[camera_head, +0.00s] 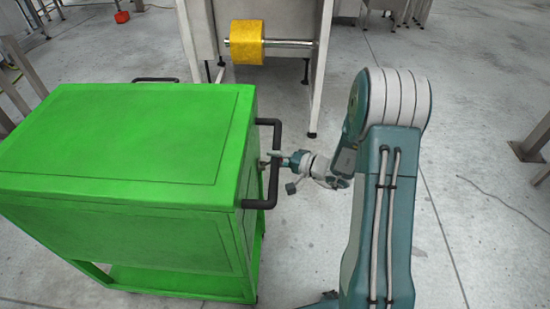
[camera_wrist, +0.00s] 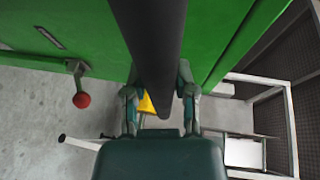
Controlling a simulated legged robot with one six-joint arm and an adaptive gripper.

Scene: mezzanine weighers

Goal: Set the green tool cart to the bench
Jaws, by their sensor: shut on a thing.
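The green tool cart (camera_head: 120,140) stands upright on the floor at the left of the head view. It has a black bar handle (camera_head: 272,165) on its right side and another black handle (camera_head: 155,80) at its far edge. My gripper (camera_head: 278,160) is at the right-side handle. In the wrist view the handle (camera_wrist: 150,50) runs between the two fingers of my gripper (camera_wrist: 160,95), which are shut on it. The cart's green side (camera_wrist: 230,30) fills the upper part of that view. I cannot tell which structure is the bench.
A grey metal frame (camera_head: 310,70) with a yellow roll (camera_head: 246,42) on a rod stands behind the cart. A red-knobbed lever (camera_wrist: 81,100) shows in the wrist view. A dark post base (camera_head: 530,148) is at the right edge. Bare concrete floor (camera_head: 455,130) lies right of my arm.

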